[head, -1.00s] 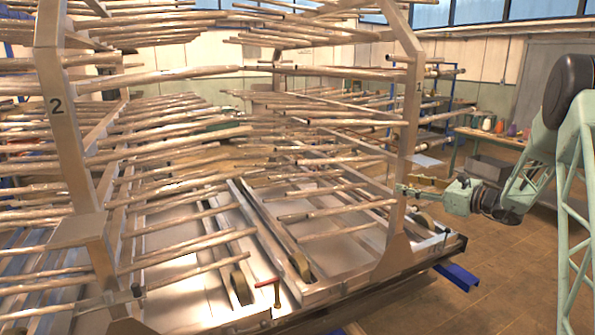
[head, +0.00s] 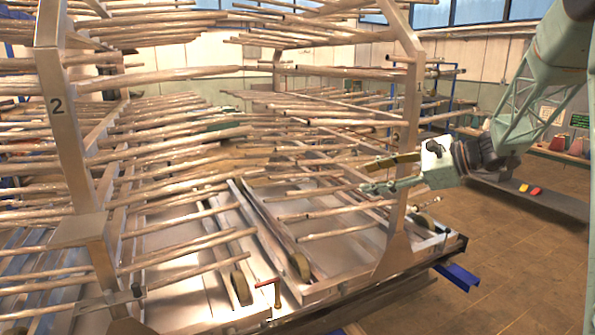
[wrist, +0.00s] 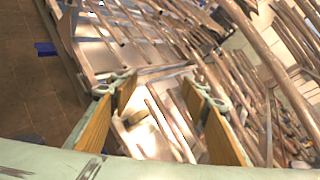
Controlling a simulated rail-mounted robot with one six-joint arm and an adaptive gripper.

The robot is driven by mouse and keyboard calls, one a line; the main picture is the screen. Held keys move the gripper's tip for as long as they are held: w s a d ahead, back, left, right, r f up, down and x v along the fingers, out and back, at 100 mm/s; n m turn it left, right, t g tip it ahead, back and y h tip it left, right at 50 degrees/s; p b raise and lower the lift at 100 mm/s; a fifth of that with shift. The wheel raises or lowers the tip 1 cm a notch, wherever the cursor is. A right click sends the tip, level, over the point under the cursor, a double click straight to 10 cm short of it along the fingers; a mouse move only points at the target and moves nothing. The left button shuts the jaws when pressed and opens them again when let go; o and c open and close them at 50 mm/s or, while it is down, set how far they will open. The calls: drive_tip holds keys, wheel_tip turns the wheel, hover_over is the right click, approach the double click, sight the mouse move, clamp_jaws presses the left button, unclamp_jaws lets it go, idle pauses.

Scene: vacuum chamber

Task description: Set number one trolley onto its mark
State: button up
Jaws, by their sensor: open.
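Number one trolley (head: 411,110) is the right-hand metal rack, with a "1" on its tall front post and wooden-looking rods on several levels. It stands upright on a wheeled base frame. My gripper (head: 366,176) is open and empty, its fingers pointing left in front of that post at about mid height. I cannot tell whether it touches the post or a rod. In the wrist view my open gripper (wrist: 163,90) shows two yellow-brown finger pads, with rods and a wheel (wrist: 136,117) of a trolley beyond them. I cannot make out the trolley's mark.
Number two trolley (head: 62,130) stands close on the left, also full of rods. A red-handled lever (head: 266,284) sits at the platform's front edge. A blue beam (head: 457,277) juts out at the right. The brown tiled floor (head: 480,245) is clear there.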

drive_tip(key=s+a+r+n+g+h, duration=0.1)
drive_tip(key=s+a+n, duration=0.2)
drive_tip(key=s, duration=0.6)
drive_tip(key=s+a+r+n+g+h, duration=0.2)
drive_tip(key=s+a+n, duration=0.15)
drive_tip(key=s, duration=0.65)
drive_tip(key=s+a+r+n+g+h, duration=0.15)
drive_tip(key=s+a, duration=0.25)
drive_tip(key=s, duration=0.5)
drive_tip(key=s+d+f+n+h, duration=0.1)
drive_tip(key=s+d+n+h, duration=0.1)
drive_tip(key=s, duration=0.8)
drive_tip(key=s+d+f+n+t+h, duration=0.1)
drive_tip(key=s+d+n, duration=0.3)
drive_tip(key=s, duration=0.6)
drive_tip(key=s+d+f+n+h, duration=0.1)
drive_tip(key=s+d+n+h, duration=0.2)
drive_tip(key=s, duration=0.7)
drive_tip(key=shift+f+n, duration=0.3)
drive_tip(key=shift+n, duration=0.5)
drive_tip(key=shift+h, duration=0.25)
